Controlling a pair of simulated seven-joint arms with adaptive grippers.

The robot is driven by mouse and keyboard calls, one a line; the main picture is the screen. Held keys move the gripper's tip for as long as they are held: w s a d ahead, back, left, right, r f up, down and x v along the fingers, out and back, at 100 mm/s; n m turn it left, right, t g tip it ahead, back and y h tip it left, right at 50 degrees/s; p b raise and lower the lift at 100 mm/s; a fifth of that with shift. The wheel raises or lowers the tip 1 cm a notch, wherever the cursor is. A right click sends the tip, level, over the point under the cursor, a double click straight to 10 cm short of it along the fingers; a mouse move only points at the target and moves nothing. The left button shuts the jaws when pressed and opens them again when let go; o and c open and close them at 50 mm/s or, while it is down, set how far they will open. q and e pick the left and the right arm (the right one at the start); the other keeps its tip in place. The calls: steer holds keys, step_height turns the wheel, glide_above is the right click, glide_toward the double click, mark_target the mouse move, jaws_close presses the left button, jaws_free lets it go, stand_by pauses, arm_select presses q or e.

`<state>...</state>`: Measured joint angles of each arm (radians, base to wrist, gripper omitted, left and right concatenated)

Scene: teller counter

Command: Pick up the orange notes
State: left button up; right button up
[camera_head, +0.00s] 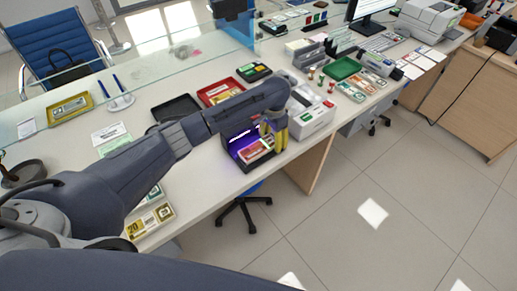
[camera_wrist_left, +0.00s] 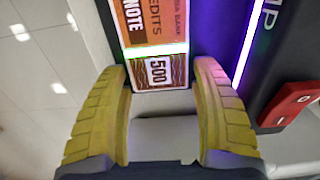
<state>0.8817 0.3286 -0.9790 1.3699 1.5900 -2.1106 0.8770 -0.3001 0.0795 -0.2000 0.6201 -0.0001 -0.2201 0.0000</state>
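The orange notes (camera_head: 252,151) lie in a dark note checker (camera_head: 237,160) lit purple, at the front edge of the counter. In the left wrist view, the orange notes (camera_wrist_left: 155,25) show a "500" end beneath a bright strip of light. My left gripper (camera_head: 273,138) has yellow fingers and is at the right side of the checker. In the left wrist view, the left gripper (camera_wrist_left: 162,70) is open, its fingertips spread to either side of the "500" end. Nothing shows held between them. My right gripper is not in view.
A white machine (camera_head: 312,117) stands just right of the checker; its red part (camera_wrist_left: 297,103) shows near the right finger. A black tray (camera_head: 175,108), a red tray (camera_head: 220,92) and a yellow tray (camera_head: 70,107) lie behind. Yellow "20" notes (camera_head: 150,221) lie at the near left. Open floor lies right.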

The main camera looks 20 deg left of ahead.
arm_select(q)
steer(key=c, duration=1)
